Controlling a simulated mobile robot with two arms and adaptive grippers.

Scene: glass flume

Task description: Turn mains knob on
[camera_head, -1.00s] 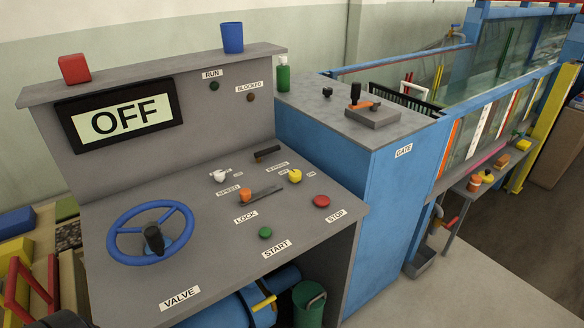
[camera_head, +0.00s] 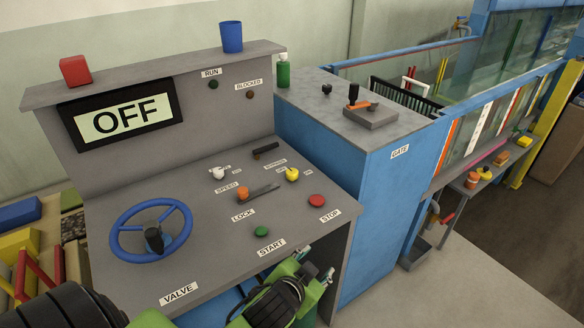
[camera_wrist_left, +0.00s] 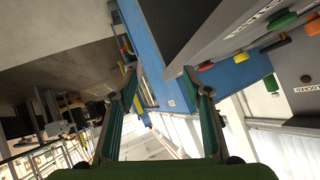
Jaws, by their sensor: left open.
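The control panel (camera_head: 150,220) is a grey sloped desk. A white knob (camera_head: 218,173) sits at its upper middle, with a small label behind it that I cannot fully read. A yellow knob (camera_head: 292,174) stands further right, by the BYPASS label. The display (camera_head: 122,118) reads OFF. My left gripper (camera_head: 316,264) is low, in front of the desk's front right edge, below the START label and well away from the white knob. In the wrist view its two fingers (camera_wrist_left: 159,72) are apart with nothing between them. My right gripper is not in view.
A blue valve wheel (camera_head: 152,230), an orange lock slider (camera_head: 242,193), a green START button (camera_head: 262,231) and a red STOP button (camera_head: 316,201) share the desk. A blue gate cabinet (camera_head: 375,190) stands right of it. Open floor (camera_head: 450,285) lies at lower right.

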